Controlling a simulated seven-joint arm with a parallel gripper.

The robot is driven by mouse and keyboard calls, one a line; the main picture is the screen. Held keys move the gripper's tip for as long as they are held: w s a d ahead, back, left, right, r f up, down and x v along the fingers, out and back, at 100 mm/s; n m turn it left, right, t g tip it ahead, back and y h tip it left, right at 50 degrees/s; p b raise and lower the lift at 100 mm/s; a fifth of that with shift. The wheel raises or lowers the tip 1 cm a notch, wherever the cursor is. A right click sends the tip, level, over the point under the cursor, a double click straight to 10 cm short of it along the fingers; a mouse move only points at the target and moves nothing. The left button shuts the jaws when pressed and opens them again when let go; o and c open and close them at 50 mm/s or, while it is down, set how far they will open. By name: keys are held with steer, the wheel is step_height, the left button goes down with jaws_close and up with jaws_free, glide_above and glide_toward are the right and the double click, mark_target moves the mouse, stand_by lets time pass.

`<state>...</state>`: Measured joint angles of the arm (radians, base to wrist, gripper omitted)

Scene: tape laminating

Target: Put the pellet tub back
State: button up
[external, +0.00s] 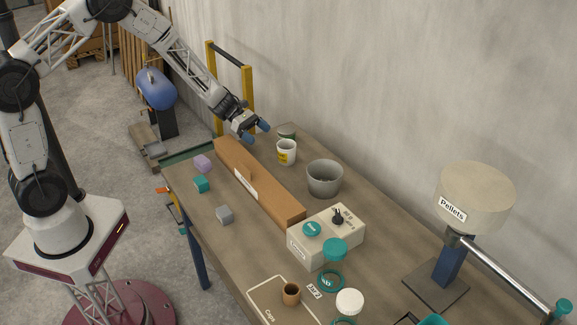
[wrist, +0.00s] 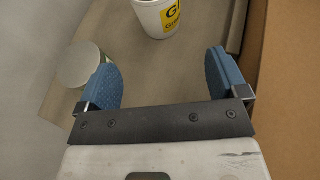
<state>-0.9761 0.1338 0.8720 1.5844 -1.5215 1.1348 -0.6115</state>
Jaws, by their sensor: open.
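A pale round container labelled "Pellets" (external: 474,197) stands on a blue post at the right. No other readable label says pellets, so I cannot tell which tub is the pellet tub. A white tub with a yellow label (external: 287,150) stands near the back wall; part of it shows at the top of the wrist view (wrist: 156,14). A grey open bucket (external: 324,180) stands to its right. My gripper (external: 256,131) is open and empty above the far end of the table, left of the white tub. Its blue fingers (wrist: 165,78) hold nothing.
A long brown box (external: 258,180) lies along the table beside the tubs. A short green-sided can (external: 287,131) stands by the wall, its pale top in the wrist view (wrist: 83,65). A cream box (external: 327,238) and small blocks stand nearer the front.

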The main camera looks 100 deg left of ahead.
steer(key=d+r+m+g+h, duration=0.1)
steer(key=d+r+m+g, duration=0.2)
steer(key=d+r+m, duration=0.55)
steer(key=d+r+m+g, duration=0.2)
steer(key=d+r, duration=0.4)
steer(key=d, duration=0.8)
steer(key=d+r+m+g+h, duration=0.1)
steer(key=d+r+m+g, duration=0.2)
steer(key=d+r+m, duration=0.55)
steer(key=s+d+r+m+g+y, duration=0.1)
steer(key=s+d+r+m+y, duration=0.15)
steer(key=s+d, duration=0.4)
steer(key=s+d+r+m+g+y, duration=0.1)
steer(key=s+d+r+g, duration=0.2)
steer(key=d, duration=0.6)
steer(key=s+d+r+m+t+y, duration=0.1)
steer(key=s+d+m, duration=0.3)
steer(key=s, duration=0.4)
steer(key=s+d+r+m+t+y, duration=0.1)
steer(key=s+d+r+m+y, duration=0.1)
steer(key=s+m, duration=0.3)
steer(key=s+d+y, duration=0.1)
steer(key=s, duration=0.2)
steer(key=shift+s+d, duration=0.35)
